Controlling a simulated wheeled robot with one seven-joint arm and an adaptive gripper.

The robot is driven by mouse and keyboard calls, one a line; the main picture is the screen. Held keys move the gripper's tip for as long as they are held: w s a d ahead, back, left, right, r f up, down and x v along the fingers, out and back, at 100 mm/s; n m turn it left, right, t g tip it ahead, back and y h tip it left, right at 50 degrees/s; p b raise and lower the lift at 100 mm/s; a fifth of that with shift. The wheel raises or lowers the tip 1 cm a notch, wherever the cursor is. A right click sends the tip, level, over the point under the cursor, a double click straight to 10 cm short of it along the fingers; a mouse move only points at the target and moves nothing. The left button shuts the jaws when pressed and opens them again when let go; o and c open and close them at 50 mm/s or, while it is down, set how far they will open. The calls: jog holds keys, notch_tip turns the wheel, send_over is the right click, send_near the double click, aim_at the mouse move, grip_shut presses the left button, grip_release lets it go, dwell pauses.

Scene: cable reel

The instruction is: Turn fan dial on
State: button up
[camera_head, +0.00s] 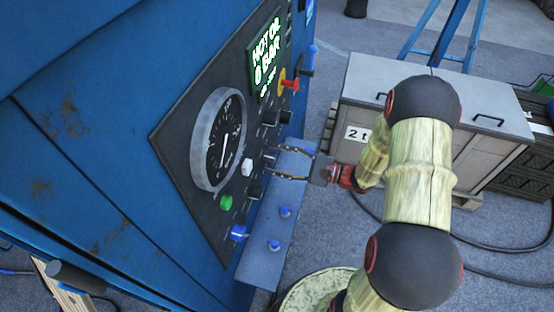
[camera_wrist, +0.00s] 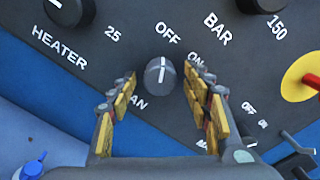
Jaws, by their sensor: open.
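The fan dial (camera_wrist: 160,73) is a small dark knob with a white line on a black panel. In the wrist view its line points roughly up, towards the OFF label (camera_wrist: 168,33). The ON label (camera_wrist: 196,59) lies to its right, partly hidden by a finger. The FAN label below is also partly covered. My gripper (camera_wrist: 160,82) is open, with one finger on each side of the dial and visible gaps between. In the head view my gripper (camera_head: 272,160) reaches the panel from the right; the dial is hard to make out there.
The heater knob (camera_wrist: 70,9) is up left, and a yellow-red switch (camera_wrist: 306,75) is at right. The head view shows a round gauge (camera_head: 220,140), a green button (camera_head: 226,202), and a blue ledge (camera_head: 265,235) below the panel. A grey crate (camera_head: 385,85) stands behind my arm.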

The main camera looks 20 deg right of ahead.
jog(key=shift+c, duration=1.2)
jog(key=c, duration=0.9)
